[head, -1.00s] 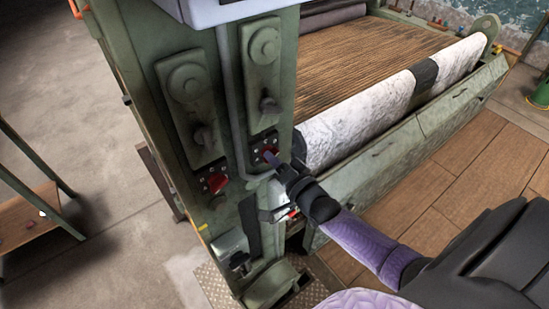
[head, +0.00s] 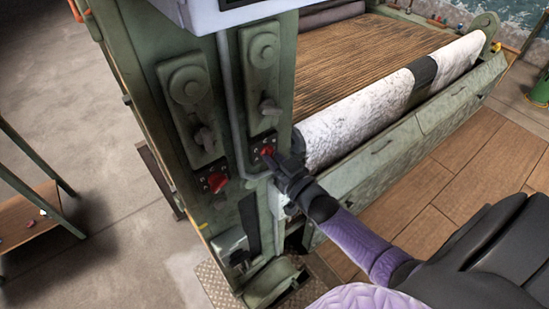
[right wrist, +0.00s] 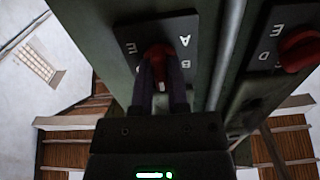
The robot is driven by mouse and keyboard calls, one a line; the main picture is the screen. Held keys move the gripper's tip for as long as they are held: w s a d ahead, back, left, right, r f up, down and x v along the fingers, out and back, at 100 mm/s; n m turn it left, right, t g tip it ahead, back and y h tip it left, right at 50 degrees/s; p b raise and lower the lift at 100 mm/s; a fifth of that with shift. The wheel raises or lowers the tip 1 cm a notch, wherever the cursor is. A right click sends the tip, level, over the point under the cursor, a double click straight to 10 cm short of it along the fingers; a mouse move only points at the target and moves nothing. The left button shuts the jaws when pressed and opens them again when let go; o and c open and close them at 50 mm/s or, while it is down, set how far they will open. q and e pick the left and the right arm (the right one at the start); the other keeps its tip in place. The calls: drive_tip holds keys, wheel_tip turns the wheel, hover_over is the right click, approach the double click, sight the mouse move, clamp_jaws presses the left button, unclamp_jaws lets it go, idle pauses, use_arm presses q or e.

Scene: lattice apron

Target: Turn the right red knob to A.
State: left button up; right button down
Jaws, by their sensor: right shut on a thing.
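The right red knob (head: 267,150) sits on a small dark lettered plate on the green machine post. My right gripper (head: 274,158) reaches it from the lower right and partly hides it. In the right wrist view, the two fingers (right wrist: 160,85) are shut on this red knob (right wrist: 158,52), one on each side. White letters on its plate (right wrist: 187,22) appear upside down; A and E can be read, and the fingers cover part of the rest. Where the knob points cannot be told. The left red knob (head: 216,182) is free, and shows at the right of the wrist view (right wrist: 299,51). My left gripper is out of view.
Grey levers (head: 204,138) and (head: 269,106) stand out above the knobs. A grey pipe (head: 233,100) runs down between the two panels. A white roll (head: 365,105) lies right of the post. Wooden floor (head: 440,215) is open at the right.

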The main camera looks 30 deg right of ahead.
drive_tip(key=n, duration=0.6)
drive_tip(key=shift+d, duration=0.1)
drive_tip(key=n, duration=0.5)
drive_tip(key=shift+r+n+b, duration=0.1)
drive_tip(key=shift+n+b, duration=0.3)
drive_tip(key=n+b, duration=0.1)
drive_tip(key=n, duration=0.5)
drive_tip(key=shift+d+b, duration=0.1)
drive_tip(key=shift+b, duration=0.2)
drive_tip(key=n+b, duration=0.1)
drive_tip(key=n, duration=0.5)
drive_tip(key=shift+r+b, duration=0.2)
drive_tip(key=shift+b, duration=0.2)
drive_tip(key=shift+n, duration=0.3)
drive_tip(key=c, duration=0.6)
unclamp_jaws()
drive_tip(key=shift+w, duration=0.1)
drive_tip(key=shift+f, duration=0.1)
